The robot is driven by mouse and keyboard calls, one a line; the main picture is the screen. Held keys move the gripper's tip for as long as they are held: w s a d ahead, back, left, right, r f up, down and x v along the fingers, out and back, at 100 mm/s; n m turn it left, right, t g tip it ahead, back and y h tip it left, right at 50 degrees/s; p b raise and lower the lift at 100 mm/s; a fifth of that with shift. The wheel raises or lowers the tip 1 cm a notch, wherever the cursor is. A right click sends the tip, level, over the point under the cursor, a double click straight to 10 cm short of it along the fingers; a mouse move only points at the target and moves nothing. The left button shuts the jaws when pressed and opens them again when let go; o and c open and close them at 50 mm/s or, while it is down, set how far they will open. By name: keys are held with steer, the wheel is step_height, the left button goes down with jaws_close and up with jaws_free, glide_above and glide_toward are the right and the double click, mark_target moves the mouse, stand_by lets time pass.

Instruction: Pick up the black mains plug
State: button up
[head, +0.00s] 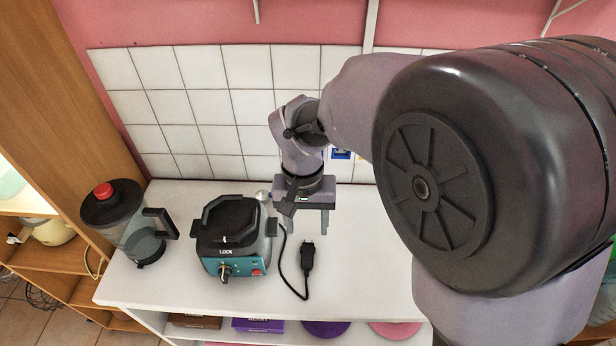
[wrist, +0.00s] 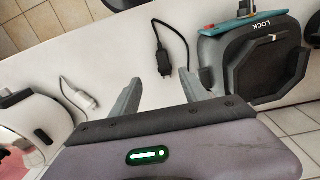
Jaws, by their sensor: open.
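The black mains plug (head: 307,254) lies on the white shelf top to the right of the teal-fronted appliance, with its black cord curving beside it. It also shows in the wrist view (wrist: 164,64), beyond my fingertips and roughly between them. My gripper (head: 308,226) is open and empty, pointing down above the shelf behind the plug. Its two fingers show apart in the wrist view (wrist: 161,80). Nothing touches the plug.
The appliance (head: 226,265) with a black lid marked LOCK stands close to my gripper. A clear jug (head: 143,238) with a red knob stands farther left. A white plug (wrist: 84,100) lies on the other side in the wrist view. The shelf in front is clear.

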steer(key=b, duration=0.4)
glide_above(307, 260)
steer(key=f, duration=1)
steer(key=shift+s+d+f, duration=0.2)
steer(key=shift+f, duration=0.05)
steer(key=f+b, duration=0.1)
steer(key=f, duration=0.1)
steer(key=f+b, duration=0.2)
steer(key=f, duration=0.1)
steer(key=shift+w+a+f, duration=0.25)
steer(key=shift+f, duration=0.05)
steer(key=shift+r, duration=0.15)
jaws_close()
